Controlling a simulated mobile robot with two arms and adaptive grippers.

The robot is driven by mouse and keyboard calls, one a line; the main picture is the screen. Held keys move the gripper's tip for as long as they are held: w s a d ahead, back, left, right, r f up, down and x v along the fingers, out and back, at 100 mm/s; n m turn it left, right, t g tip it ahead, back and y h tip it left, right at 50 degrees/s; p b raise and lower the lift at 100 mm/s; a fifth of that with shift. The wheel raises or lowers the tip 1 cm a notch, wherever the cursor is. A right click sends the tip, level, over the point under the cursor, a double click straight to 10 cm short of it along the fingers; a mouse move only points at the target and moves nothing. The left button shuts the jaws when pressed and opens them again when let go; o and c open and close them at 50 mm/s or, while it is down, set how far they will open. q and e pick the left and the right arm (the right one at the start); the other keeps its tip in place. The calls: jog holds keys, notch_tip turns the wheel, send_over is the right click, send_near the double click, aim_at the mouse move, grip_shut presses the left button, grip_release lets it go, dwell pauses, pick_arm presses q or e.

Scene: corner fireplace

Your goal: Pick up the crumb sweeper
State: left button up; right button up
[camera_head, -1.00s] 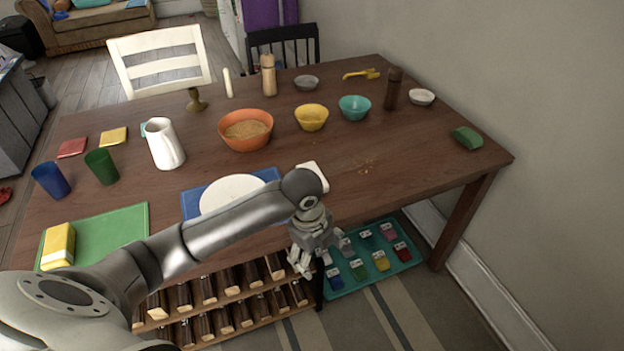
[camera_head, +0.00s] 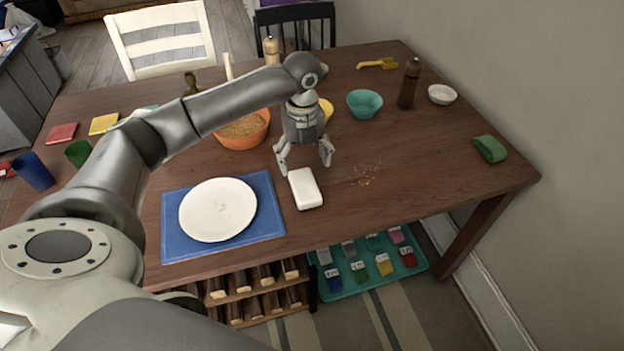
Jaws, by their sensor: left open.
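The crumb sweeper appears to be the small white rounded block (camera_head: 306,189), lying flat on the table just right of the blue placemat; its label or details are too small to tell. My left gripper (camera_head: 305,164) is open and points down, with its two fingers spread at the block's far end. Nothing is between the fingers. I cannot tell how high the fingertips are above the table. My right gripper is out of view.
Crumbs (camera_head: 366,175) lie right of the block. A white plate (camera_head: 217,209) sits on the blue placemat (camera_head: 175,240). My arm partly hides the orange bowl (camera_head: 243,135) and yellow bowl (camera_head: 327,107). A green object (camera_head: 490,149) lies near the right edge. The table's right front is mostly clear.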

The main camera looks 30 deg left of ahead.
aim_at(304, 184)
pick_arm(q)
jog(key=f, duration=0.3)
jog(key=shift+s+f, duration=0.2)
jog(key=shift+s, duration=0.2)
jog(key=shift+f, duration=0.3)
notch_tip(304, 184, down, 4)
jog(key=shift+d+f, duration=0.15)
jog(key=shift+f, duration=0.3)
jog(key=shift+c, duration=2.8)
jog(key=c, duration=0.5)
jog(key=shift+w, duration=0.1)
jog(key=shift+c, duration=0.5)
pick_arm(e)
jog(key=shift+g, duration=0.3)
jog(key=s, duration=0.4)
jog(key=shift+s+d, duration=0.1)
